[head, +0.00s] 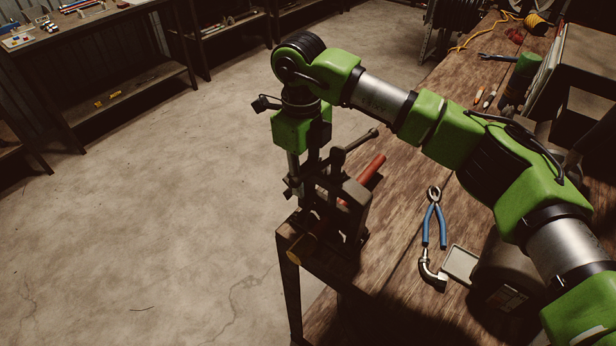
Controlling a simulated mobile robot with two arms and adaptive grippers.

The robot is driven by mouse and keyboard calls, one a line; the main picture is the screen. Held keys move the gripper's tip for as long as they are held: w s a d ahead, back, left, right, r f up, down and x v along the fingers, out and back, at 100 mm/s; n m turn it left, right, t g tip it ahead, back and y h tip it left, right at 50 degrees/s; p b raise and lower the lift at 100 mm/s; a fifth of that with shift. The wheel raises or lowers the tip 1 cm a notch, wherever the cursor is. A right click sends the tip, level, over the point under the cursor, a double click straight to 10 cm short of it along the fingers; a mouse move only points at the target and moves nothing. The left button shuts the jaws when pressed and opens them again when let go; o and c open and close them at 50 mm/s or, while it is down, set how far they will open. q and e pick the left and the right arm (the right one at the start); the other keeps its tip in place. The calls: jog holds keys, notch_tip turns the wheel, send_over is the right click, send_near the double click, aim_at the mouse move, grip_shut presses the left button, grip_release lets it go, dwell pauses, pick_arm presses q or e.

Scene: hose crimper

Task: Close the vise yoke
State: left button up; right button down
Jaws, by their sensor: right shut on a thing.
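The dark vise (352,215) stands at the left end of the wooden workbench. Its yoke (338,183) looks like the dark upper frame, with a bar handle (362,139) sticking out to the upper right. My right gripper (298,188) points down at the yoke's left side and is shut on it; its fingertips are partly lost among the dark metal. A red pipe (372,169) passes through the vise, and a yellowish end (298,250) shows at the lower left. Whether the yoke is fully down is hard to tell. My left gripper is out of view.
Open concrete floor (150,230) lies left of the bench.

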jog(key=shift+w+a+f, duration=0.1)
jog(key=shift+a+f, duration=0.1)
jog(key=shift+f, duration=0.15)
jog(key=shift+a, duration=0.1)
jog(key=c, duration=1.7)
grip_release()
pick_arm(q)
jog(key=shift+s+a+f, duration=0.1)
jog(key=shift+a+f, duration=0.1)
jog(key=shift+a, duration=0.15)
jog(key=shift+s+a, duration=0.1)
pick_arm(e)
jog(key=shift+r, duration=0.15)
jog(key=r, duration=1.1)
jog(key=shift+w+a+r, duration=0.25)
jog(key=shift+r, duration=0.15)
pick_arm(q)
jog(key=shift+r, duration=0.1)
